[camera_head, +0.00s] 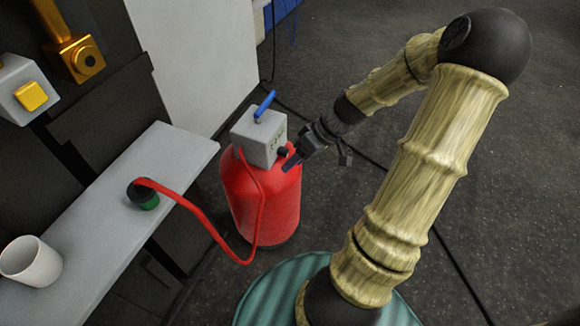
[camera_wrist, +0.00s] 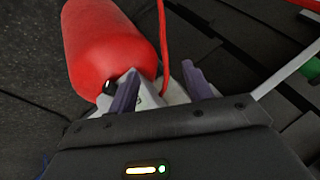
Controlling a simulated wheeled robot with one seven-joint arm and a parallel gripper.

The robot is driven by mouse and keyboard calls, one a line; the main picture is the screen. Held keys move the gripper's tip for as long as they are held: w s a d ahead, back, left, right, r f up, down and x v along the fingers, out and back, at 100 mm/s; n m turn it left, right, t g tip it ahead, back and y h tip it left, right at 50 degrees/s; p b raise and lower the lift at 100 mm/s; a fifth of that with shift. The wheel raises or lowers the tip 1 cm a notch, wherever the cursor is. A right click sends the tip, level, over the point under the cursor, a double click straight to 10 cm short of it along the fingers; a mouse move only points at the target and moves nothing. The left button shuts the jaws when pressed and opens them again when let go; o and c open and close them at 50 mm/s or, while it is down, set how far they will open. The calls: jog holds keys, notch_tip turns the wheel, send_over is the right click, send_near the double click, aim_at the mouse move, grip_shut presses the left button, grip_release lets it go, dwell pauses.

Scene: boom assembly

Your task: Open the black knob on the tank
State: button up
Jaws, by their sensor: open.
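The red tank (camera_head: 262,205) stands on the floor, with a light grey box (camera_head: 258,136) on top and a blue lever (camera_head: 264,105) on that box. The small black knob (camera_head: 283,152) sticks out from the right side of the box. My gripper (camera_head: 294,158) reaches in from the right, its fingers close to the knob. In the wrist view, my open gripper (camera_wrist: 160,72) has the grey box (camera_wrist: 176,96) behind and between its fingers. The knob (camera_wrist: 110,87) shows just left of the left finger, outside the gap. Contact with it cannot be told.
A red hose (camera_head: 210,228) runs from the tank to a black and green piece (camera_head: 143,194) on the grey shelf (camera_head: 110,235). A white cup (camera_head: 31,262) stands on the shelf. A white panel (camera_head: 195,60) is behind the tank.

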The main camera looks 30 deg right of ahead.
aim_at(283, 152)
jog(key=d+f+n+t+y+b, duration=0.1)
jog(key=d+f+t+b, duration=0.1)
jog(key=d+t+b, duration=0.2)
jog(key=d+f+t+y+b, duration=0.1)
jog(key=d+f+t+b, duration=0.2)
jog(key=d+b, duration=0.5)
jog(key=d, duration=0.2)
jog(key=shift+d+n+t+b, duration=0.35)
jog(key=shift+n+t+b, duration=0.05)
jog(key=shift+f, duration=0.15)
jog(key=b+x, duration=0.7)
jog(key=x, duration=0.9)
jog(key=shift+w+a+f, duration=0.1)
jog(key=shift+a+f, duration=0.1)
jog(key=shift+a, duration=0.1)
jog(key=shift+w+a, duration=0.2)
jog(key=shift+w, duration=0.1)
jog(key=shift+c, duration=0.4)
jog(key=c, duration=0.9)
